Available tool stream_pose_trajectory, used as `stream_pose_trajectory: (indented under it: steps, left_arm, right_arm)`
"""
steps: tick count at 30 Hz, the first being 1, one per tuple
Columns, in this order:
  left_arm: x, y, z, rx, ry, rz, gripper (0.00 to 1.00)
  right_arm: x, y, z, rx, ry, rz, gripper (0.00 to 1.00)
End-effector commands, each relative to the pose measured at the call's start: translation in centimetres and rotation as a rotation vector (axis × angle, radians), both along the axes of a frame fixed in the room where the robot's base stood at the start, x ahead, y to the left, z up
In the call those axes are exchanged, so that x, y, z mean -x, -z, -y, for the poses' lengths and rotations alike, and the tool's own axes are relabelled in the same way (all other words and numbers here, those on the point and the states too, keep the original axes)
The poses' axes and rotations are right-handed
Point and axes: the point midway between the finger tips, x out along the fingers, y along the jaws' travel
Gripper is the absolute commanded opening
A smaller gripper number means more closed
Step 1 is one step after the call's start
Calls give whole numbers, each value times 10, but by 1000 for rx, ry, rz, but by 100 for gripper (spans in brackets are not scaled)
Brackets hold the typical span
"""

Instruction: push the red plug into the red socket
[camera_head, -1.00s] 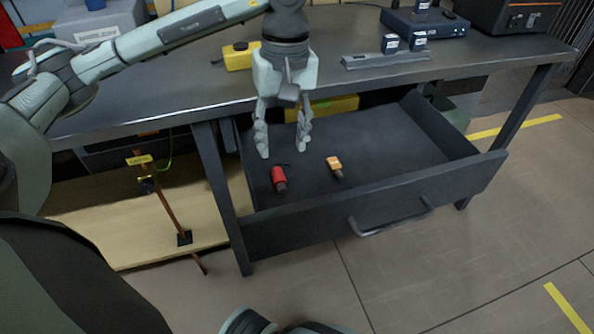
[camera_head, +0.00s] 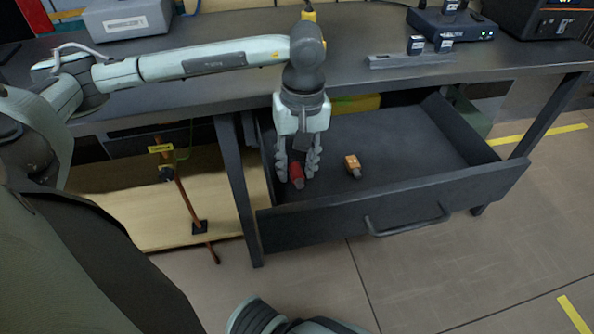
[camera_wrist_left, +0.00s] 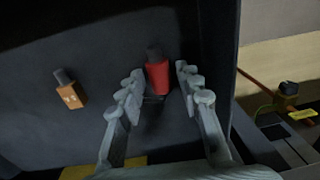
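The red plug (camera_head: 297,175) lies in the open drawer, near its left side. My left gripper (camera_head: 298,176) points down into the drawer with its fingers on either side of the plug. In the left wrist view the red plug (camera_wrist_left: 158,77) shows between the two open fingertips (camera_wrist_left: 160,75), with gaps to both, so the gripper does not hold it. An orange plug (camera_head: 353,166) lies to its right in the drawer; it also shows in the left wrist view (camera_wrist_left: 70,95). I do not see the red socket. My right gripper is not in view.
The dark drawer (camera_head: 420,200) stands pulled out under the workbench (camera_head: 200,88); its walls surround the gripper. On the bench are a grey rail (camera_head: 400,61), a blue box with lights (camera_head: 450,28) and a grey case (camera_head: 128,20). A copper rod stand (camera_head: 183,195) is left of the drawer.

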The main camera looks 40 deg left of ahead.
Motion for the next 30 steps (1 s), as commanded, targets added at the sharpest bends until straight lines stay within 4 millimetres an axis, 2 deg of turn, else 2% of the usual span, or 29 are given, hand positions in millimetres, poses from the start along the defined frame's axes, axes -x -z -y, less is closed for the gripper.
stream_pose_trajectory:
  steps: [1, 7, 15, 20, 26, 30]
  left_arm:
    - [0, 0, 0, 0, 0, 0, 25]
    - [0, 0, 0, 0, 0, 0, 0]
    - [0, -1, 0, 1, 0, 1, 0]
    - [-1, -9, 0, 2, 0, 2, 0]
    - [-2, -39, 0, 2, -1, 7, 0]
    - [11, -58, 28, 3, 9, 5, 0]
  right_arm:
    - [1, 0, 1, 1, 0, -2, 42]
    - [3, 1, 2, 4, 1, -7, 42]
    - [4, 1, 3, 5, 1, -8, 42]
    - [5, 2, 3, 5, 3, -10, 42]
    - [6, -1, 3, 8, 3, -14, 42]
    - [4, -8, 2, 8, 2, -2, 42]
